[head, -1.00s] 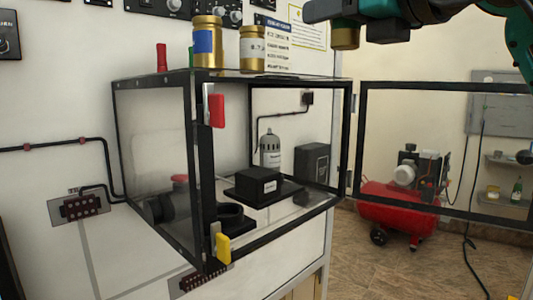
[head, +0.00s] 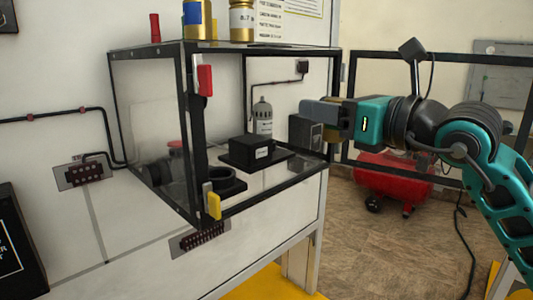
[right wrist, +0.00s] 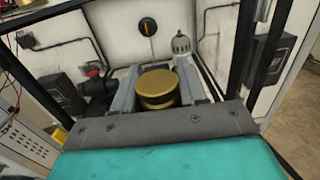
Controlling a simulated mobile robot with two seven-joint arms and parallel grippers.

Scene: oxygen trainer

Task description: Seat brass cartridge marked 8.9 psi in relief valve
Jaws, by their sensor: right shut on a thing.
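My right gripper (head: 318,112) reaches in from the right to the open side of the clear, black-framed case (head: 262,48). In the right wrist view its two grey fingers (right wrist: 157,92) are shut on a brass cartridge (right wrist: 157,82), round top facing the camera. The cartridge's marking is hidden. A grey ribbed, domed fitting (head: 262,118) stands inside the case, and it shows ahead of the fingers in the wrist view (right wrist: 181,45). I cannot tell whether it is the relief valve. A black open ring (head: 226,181) sits at the case's front. My left gripper is not in view.
Two brass cartridges stand on the case top, one blue-labelled (head: 197,22), one white-labelled (head: 242,24). A black box (head: 257,150) sits on a dark plate inside. The case's door (head: 432,56) is swung open to the right. A red compressor (head: 385,188) stands behind.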

